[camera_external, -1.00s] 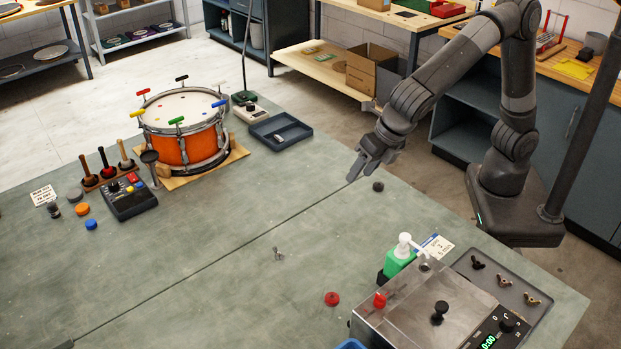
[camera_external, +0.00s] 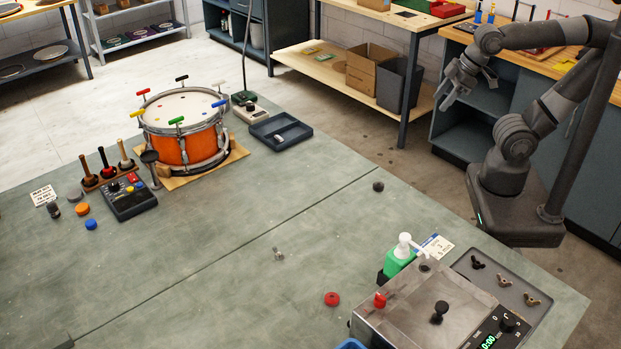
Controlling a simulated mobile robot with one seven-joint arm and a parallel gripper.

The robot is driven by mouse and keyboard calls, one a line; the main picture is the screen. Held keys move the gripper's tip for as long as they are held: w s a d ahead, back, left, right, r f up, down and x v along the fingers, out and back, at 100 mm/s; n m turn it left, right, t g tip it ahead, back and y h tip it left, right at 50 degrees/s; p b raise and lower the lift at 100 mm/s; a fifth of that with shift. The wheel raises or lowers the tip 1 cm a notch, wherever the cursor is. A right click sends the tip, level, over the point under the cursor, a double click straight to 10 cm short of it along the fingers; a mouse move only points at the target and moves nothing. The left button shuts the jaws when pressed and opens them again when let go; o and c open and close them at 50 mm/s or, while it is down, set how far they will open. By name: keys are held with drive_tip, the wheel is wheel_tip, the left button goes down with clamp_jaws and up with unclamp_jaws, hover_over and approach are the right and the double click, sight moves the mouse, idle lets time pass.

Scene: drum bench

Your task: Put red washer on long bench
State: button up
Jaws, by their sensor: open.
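A round red piece with a darker middle, which looks like the red washer (camera_external: 332,299), lies flat on the grey-green bench top (camera_external: 200,255), left of a steel box. This bench is long and fills the foreground; I cannot tell for certain whether it is the long bench named. My gripper (camera_external: 468,92) is open, with its fingers spread and nothing visible between them. It is raised beyond the far right edge of the bench, in front of the dark cabinets, well apart from the red piece.
The steel box (camera_external: 400,315) with a red knob and a green pump bottle (camera_external: 398,262) stand at the front right. An orange drum (camera_external: 185,145), a dark tray (camera_external: 280,131) and a black control box (camera_external: 130,200) stand farther back. The bench's middle is mostly clear.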

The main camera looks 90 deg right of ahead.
drive_tip(key=shift+o, duration=0.7)
drive_tip(key=shift+s+d+f+m, duration=0.2)
drive_tip(key=shift+s+f+m, duration=0.1)
drive_tip(key=shift+s+m, duration=0.3)
drive_tip(key=shift+w, duration=0.1)
